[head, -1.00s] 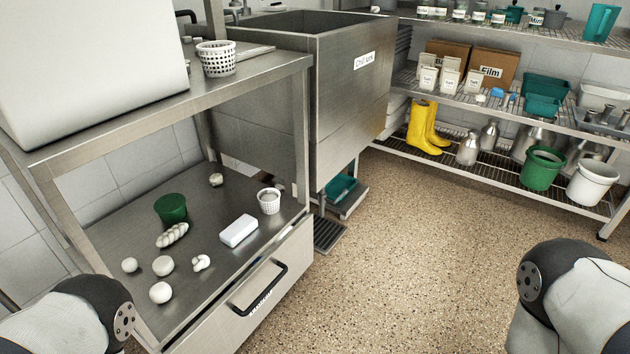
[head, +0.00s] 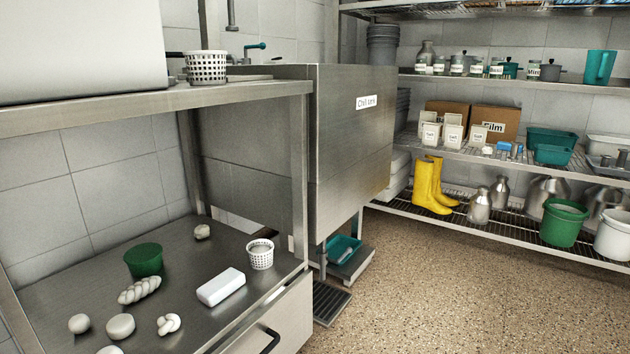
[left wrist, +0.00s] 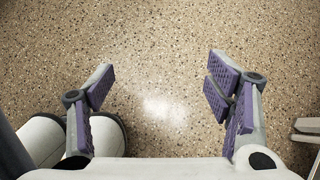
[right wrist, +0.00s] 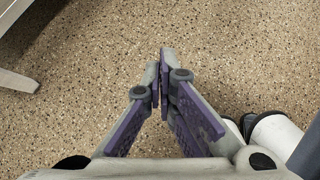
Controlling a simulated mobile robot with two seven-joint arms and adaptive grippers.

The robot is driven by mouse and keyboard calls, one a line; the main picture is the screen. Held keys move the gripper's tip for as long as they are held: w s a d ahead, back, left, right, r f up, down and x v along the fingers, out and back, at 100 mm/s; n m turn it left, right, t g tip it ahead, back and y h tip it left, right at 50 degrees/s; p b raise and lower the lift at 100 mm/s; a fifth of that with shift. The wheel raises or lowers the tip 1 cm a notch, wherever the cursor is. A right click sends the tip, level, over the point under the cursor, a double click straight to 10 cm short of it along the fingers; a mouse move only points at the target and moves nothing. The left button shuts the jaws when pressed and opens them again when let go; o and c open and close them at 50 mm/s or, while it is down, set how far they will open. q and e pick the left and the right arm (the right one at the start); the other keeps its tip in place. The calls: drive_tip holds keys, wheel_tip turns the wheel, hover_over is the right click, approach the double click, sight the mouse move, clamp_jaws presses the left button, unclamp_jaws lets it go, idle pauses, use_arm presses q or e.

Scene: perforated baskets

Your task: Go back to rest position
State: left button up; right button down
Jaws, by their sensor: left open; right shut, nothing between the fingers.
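My left gripper (left wrist: 158,88) shows in the left wrist view. Its purple-padded fingers are wide apart, with only speckled floor between them. My right gripper (right wrist: 160,72) shows in the right wrist view. Its fingertips meet and hold nothing, above bare floor. Neither gripper nor arm shows in the head view now. One perforated white basket (head: 206,67) stands on the upper steel shelf. Another perforated basket (head: 260,254), with something pale in it, stands on the lower steel surface.
The lower steel surface also holds a green tub (head: 144,260), a white block (head: 221,287) and several pale dough-like pieces. A chill tank (head: 350,140) stands beside it. Wire shelves (head: 480,222) with yellow boots (head: 432,186) line the back. The floor (head: 430,290) at right is clear.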

use_arm(q)
drive_tip(key=w+r+t+p, duration=0.3)
drive_tip(key=w+r+p, duration=0.5)
drive_tip(key=r+p, duration=0.5)
drive_tip(key=w+r+t+p, duration=0.4)
drive_tip(key=w+r+p, duration=0.5)
drive_tip(key=r+p, duration=0.4)
drive_tip(key=shift+r+p, duration=0.3)
drive_tip(key=shift+p, duration=0.55)
use_arm(e)
drive_tip(key=w+r+t, duration=0.3)
drive_tip(key=w+r, duration=0.5)
drive_tip(key=r, duration=0.5)
drive_tip(key=w+r+t, duration=0.3)
drive_tip(key=w+r, duration=0.6)
drive_tip(key=r, duration=0.4)
drive_tip(key=shift+r+t, duration=0.3)
drive_tip(key=shift+t, duration=0.1)
